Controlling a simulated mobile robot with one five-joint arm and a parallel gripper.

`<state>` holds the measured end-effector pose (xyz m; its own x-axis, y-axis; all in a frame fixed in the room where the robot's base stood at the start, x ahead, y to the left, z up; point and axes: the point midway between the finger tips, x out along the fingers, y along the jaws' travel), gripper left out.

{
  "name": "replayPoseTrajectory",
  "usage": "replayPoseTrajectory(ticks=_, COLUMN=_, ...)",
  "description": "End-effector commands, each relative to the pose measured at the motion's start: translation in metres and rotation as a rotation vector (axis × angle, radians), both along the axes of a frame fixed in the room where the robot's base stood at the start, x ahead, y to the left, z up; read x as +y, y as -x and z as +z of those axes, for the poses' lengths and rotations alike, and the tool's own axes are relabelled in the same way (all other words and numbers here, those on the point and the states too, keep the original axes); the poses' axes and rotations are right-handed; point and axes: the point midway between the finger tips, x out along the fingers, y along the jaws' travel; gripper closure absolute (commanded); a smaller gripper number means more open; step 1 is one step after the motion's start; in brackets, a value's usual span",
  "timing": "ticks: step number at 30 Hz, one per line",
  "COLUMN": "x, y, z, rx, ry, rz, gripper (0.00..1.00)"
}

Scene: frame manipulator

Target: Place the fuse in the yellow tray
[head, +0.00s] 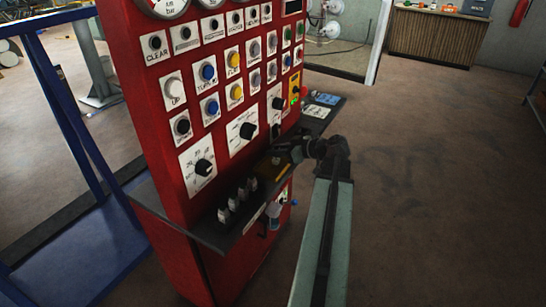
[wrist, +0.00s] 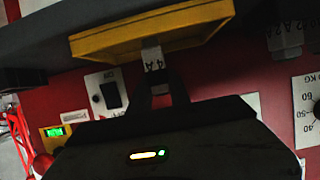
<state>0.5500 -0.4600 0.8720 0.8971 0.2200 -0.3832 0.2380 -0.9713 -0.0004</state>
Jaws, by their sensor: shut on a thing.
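My gripper (wrist: 160,92) is shut on a pale fuse (wrist: 153,58) marked "4 A". In the wrist view the fuse overlaps the edge of the yellow tray (wrist: 105,43); I cannot tell whether it touches the tray. In the head view my gripper (head: 283,158) is over the dark shelf of the red control panel, right at the yellow tray (head: 268,169). My gripper partly hides the tray there, and the fuse cannot be made out in that view.
Several pale fuses (head: 235,201) stand in a row on the shelf (head: 213,231), left of the tray. The red panel (head: 150,105) with knobs and buttons rises behind the shelf. A blue metal frame (head: 75,130) stands at the left. The floor on the right is clear.

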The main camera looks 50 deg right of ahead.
Motion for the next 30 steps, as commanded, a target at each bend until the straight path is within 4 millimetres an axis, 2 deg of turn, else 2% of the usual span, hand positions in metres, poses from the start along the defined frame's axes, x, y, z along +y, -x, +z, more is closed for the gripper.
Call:
replayPoseTrajectory(ticks=1, x=0.001, y=-0.001, z=-0.007, rx=0.000, ry=0.000, rz=0.002, gripper=1.00)
replayPoseTrajectory(ticks=6, x=0.004, y=-0.003, z=-0.003, rx=0.000, ry=0.000, rz=0.008, gripper=1.00)
replayPoseTrajectory(ticks=11, x=0.004, y=-0.003, z=-0.008, rx=0.000, ry=0.000, rz=0.008, gripper=1.00)
replayPoseTrajectory(ticks=12, x=0.004, y=-0.003, z=-0.006, rx=0.000, ry=0.000, rz=0.008, gripper=0.66)
replayPoseTrajectory(ticks=13, x=0.004, y=-0.003, z=-0.006, rx=0.000, ry=0.000, rz=0.008, gripper=0.58)
replayPoseTrajectory(ticks=14, x=0.004, y=-0.003, z=-0.005, rx=0.000, ry=0.000, rz=0.008, gripper=0.55)
replayPoseTrajectory(ticks=22, x=0.004, y=-0.003, z=-0.005, rx=0.000, ry=0.000, rz=0.008, gripper=0.55)
replayPoseTrajectory(ticks=25, x=0.003, y=-0.001, z=0.001, rx=0.000, ry=0.000, rz=0.006, gripper=0.55)
replayPoseTrajectory(ticks=30, x=-0.005, y=0.032, z=0.017, rx=0.000, ry=0.001, rz=0.001, gripper=0.55)
